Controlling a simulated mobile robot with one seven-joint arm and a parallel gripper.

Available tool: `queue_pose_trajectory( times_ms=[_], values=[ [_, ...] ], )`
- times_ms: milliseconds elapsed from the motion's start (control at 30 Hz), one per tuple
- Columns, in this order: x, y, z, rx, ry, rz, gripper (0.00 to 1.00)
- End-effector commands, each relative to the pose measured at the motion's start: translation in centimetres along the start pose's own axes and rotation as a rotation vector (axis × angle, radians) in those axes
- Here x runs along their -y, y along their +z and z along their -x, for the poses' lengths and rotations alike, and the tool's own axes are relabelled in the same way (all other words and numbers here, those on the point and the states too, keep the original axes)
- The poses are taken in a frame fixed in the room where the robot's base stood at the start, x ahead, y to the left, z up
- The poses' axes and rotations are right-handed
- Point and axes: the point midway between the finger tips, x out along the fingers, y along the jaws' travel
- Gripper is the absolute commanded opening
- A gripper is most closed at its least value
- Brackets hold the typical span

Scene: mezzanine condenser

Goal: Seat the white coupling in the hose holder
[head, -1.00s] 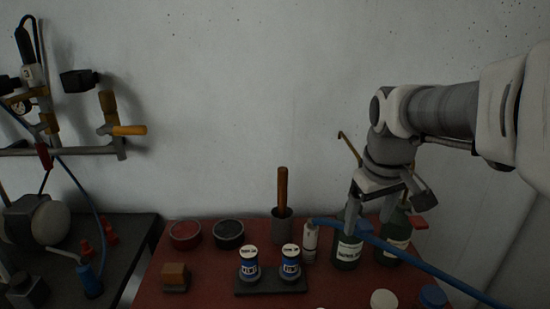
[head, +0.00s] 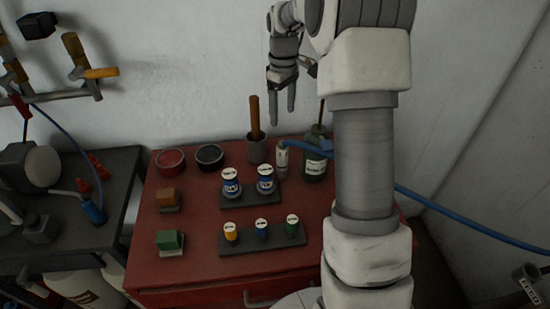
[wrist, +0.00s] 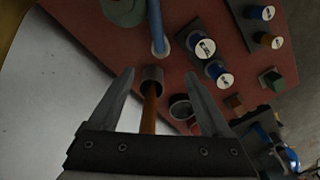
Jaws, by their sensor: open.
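The white coupling (head: 282,154) stands upright at the back of the red bench top, on the end of the blue hose (head: 420,201). The hose leaves its top and runs right, passing behind my arm. The holder cannot be told apart from the coupling's lower part, so I cannot tell whether it is seated. My gripper (head: 283,117) is open and empty, pointing down near the wall, above and behind the coupling. In the wrist view my gripper (wrist: 165,88) has its fingers spread, with the blue hose (wrist: 155,25) beyond them.
Labelled blue tins (head: 231,183), small capped bottles (head: 262,229) and coloured blocks (head: 170,240) stand in front. The wall is close behind my gripper.

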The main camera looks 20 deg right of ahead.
Motion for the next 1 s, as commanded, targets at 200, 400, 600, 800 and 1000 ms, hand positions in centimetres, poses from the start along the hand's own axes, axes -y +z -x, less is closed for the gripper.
queue_pose_trajectory(
  times_ms=[200,400,600,800,1000],
  values=[
    [0.1,0.1,-4.3,0.005,-0.005,0.0,0.82],
    [0.1,0.1,-8.6,0.004,-0.004,0.0,0.82],
    [0.1,0.1,-11.3,0.002,-0.002,0.0,0.82],
    [0.1,0.2,-12.6,0.002,-0.002,-0.001,0.82],
    [0.2,0.5,-15.6,0.004,-0.003,-0.001,0.82]
  ],
)
